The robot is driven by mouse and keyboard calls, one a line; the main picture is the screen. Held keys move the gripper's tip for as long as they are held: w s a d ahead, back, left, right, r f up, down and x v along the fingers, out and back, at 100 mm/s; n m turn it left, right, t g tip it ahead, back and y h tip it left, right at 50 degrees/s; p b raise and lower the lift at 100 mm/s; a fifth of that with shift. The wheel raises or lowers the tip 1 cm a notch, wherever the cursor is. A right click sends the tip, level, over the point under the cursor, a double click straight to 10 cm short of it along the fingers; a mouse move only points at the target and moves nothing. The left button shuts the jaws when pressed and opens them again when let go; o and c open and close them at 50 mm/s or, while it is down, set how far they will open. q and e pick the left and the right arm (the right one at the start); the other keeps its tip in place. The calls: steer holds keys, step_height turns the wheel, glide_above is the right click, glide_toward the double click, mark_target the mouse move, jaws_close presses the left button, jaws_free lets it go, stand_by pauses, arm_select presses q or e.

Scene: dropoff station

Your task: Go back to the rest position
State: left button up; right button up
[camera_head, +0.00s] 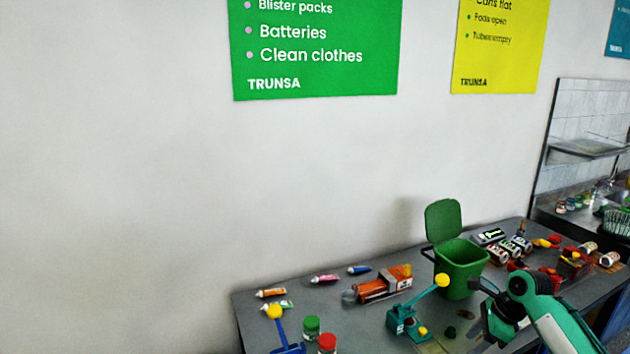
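My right arm (562,322) comes in at the lower right, over the front right part of the grey table (330,294). It bends at a dark joint, and a dark part (485,287) points up and left beside the green bin. I cannot make out the fingers of my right gripper, nor whether it holds anything. My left arm and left gripper are not in view.
An open green bin (461,268) stands on the table. Tubes (325,279), an orange box (385,284), a teal lever device (403,321), jars (311,327) and several cans (497,252) lie around it. A sink counter (560,217) is at right.

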steer(key=s+a+f+n+h, duration=0.1)
steer(key=s+a+f+n, duration=1.25)
steer(key=s, duration=0.35)
steer(key=s+a+r+n+t+h, duration=0.15)
steer(key=s+n, duration=0.35)
steer(key=s, duration=0.5)
steer(key=s+r+n+h, duration=0.1)
steer(key=s+r+n, duration=0.1)
steer(key=s+n, duration=0.6)
step_height(320, 180, down, 32)
steer(key=s+r+m+g, duration=0.1)
steer(key=s+m, duration=0.1)
steer(key=s, duration=0.1)
steer(key=s+d+f+g, duration=0.1)
steer(key=s+d+f, duration=0.2)
steer(key=s+f, duration=1.6)
steer(key=shift+d+f, duration=0.15)
steer(key=shift+f, duration=0.5)
